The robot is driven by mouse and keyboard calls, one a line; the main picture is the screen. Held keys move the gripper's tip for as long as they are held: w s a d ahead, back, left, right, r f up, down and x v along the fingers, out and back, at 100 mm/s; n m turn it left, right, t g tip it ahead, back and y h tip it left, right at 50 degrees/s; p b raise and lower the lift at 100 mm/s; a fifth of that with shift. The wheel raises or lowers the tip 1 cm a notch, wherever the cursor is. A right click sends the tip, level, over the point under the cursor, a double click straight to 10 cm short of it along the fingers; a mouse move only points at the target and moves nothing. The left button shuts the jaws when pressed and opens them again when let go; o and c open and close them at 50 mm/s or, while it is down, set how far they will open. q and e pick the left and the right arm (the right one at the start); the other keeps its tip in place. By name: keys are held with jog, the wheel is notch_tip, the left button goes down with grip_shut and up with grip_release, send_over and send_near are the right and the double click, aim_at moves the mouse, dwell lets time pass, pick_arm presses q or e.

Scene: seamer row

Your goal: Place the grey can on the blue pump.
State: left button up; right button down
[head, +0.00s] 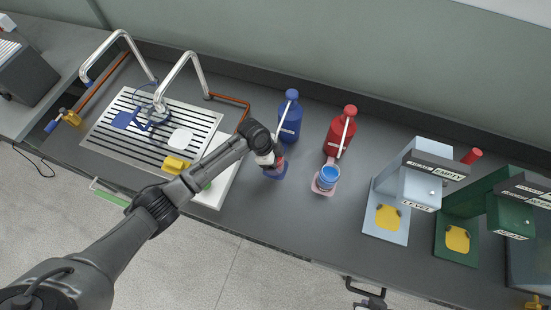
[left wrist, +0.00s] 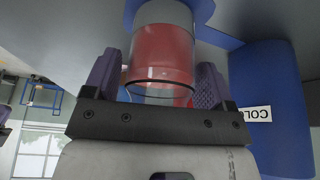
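The grey can (left wrist: 165,55) has a grey end, a red band and a clear open rim in the left wrist view. The fingers of my left gripper (left wrist: 160,85) lie close along both its sides and appear shut on it. In the head view the can (head: 278,166) is partly hidden by my left gripper (head: 270,163). It is at the blue pad in front of the blue pump (head: 289,115). The pump's labelled blue body also shows in the left wrist view (left wrist: 270,90). My right gripper (head: 366,287) appears open and empty at the counter's front edge.
A red pump (head: 341,130) stands to the right, with a blue can (head: 328,178) on its pink pad. A pale blue machine (head: 410,180) and a green machine (head: 490,215) stand further right. A slatted drainer (head: 110,145) with pipes is at left.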

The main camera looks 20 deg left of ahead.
pick_arm(q)
jog(key=shift+o, duration=0.8)
jog(key=shift+r, duration=0.25)
jog(key=p+v, duration=0.1)
jog(key=v, duration=1)
jog(key=shift+a+r+p, duration=0.3)
jog(key=shift+r, duration=0.05)
jog(key=shift+s, duration=0.15)
jog(key=s+d+f+n+t, duration=0.1)
jog(key=s+d+f+n, duration=0.15)
jog(key=s, duration=0.55)
jog(key=s+d+f+n, duration=0.2)
jog(key=s+f+n, duration=0.15)
jog(key=s, duration=0.35)
jog(key=s+a+n+y, duration=0.2)
jog(key=s+a+n, duration=0.1)
jog(key=s, duration=0.4)
jog(key=s+a+r+n+t+y, duration=0.1)
jog(key=s+a+n+y, duration=0.1)
jog(key=s, duration=0.6)
jog(key=shift+s+a+n+t, duration=0.3)
jog(key=shift+a+n, duration=0.3)
jog(key=shift+n, duration=0.5)
